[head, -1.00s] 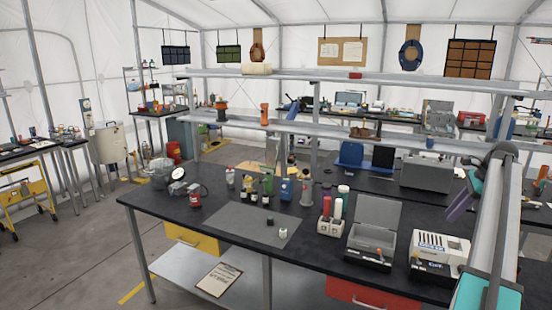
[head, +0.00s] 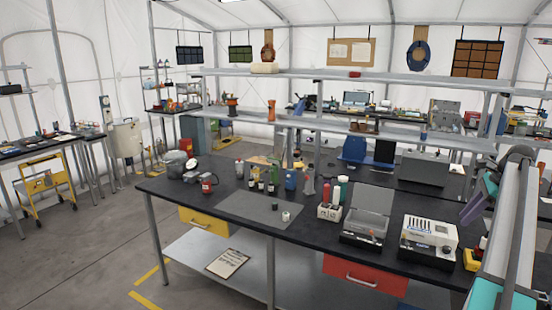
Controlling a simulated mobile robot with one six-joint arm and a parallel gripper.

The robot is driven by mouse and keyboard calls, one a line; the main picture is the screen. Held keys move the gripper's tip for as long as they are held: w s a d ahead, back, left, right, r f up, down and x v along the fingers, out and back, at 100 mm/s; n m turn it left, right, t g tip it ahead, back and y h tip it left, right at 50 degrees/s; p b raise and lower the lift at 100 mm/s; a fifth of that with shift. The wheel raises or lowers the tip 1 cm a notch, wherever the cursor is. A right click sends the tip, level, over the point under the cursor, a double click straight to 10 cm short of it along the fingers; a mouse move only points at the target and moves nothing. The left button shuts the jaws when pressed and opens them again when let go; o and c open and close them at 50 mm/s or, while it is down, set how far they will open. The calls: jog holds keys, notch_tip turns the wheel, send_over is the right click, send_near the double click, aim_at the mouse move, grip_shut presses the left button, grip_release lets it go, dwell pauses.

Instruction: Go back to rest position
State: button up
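My arm (head: 512,225) stands at the right edge of the head view, in front of the right end of the workbench. A grey link rises from a teal joint at the bottom to a bend near the top. A purple and teal part (head: 478,199) of my arm shows left of the bend. I see no gripper fingers, so I cannot tell whether anything is held.
A black-topped workbench (head: 165,188) fills the middle. It bears a grey mat (head: 245,207), bottles, an open grey case (head: 368,215) and a white device (head: 429,236). A yellow cart (head: 45,186) stands left. The floor (head: 90,265) between them is clear.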

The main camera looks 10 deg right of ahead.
jog(key=w+a+f+n+g+y+b, duration=0.1)
jog(key=w+a+f, duration=0.4)
jog(key=a+f, duration=0.45)
jog(key=w+a+f+n+g+y+b, duration=0.1)
jog(key=w+a+f+n+g, duration=0.1)
jog(key=w+a+f, duration=0.6)
jog(key=s+a+f+n+g+b, duration=0.1)
jog(key=s+a+f+g, duration=0.15)
jog(key=a+f, duration=1.05)
jog(key=s+a+f+n+g+b, duration=0.1)
jog(key=s+a+f, duration=0.3)
jog(key=a+f, duration=0.8)
jog(key=s+a+f+n+g+h+b, duration=0.1)
jog(key=s+a+f+n+g+b, duration=0.35)
jog(key=s+a+f, duration=1.3)
jog(key=s+a+f+n+t+h+p, duration=0.1)
jog(key=s+a+f+n+h, duration=0.1)
jog(key=s+n, duration=0.6)
jog(key=s+a+f+n+h+p, duration=0.1)
jog(key=s+f+n, duration=0.4)
jog(key=s, duration=0.9)
jog(key=a+n+h, duration=0.1)
jog(key=n, duration=0.2)
jog(key=shift+f+t, duration=0.2)
jog(key=shift+t, duration=0.2)
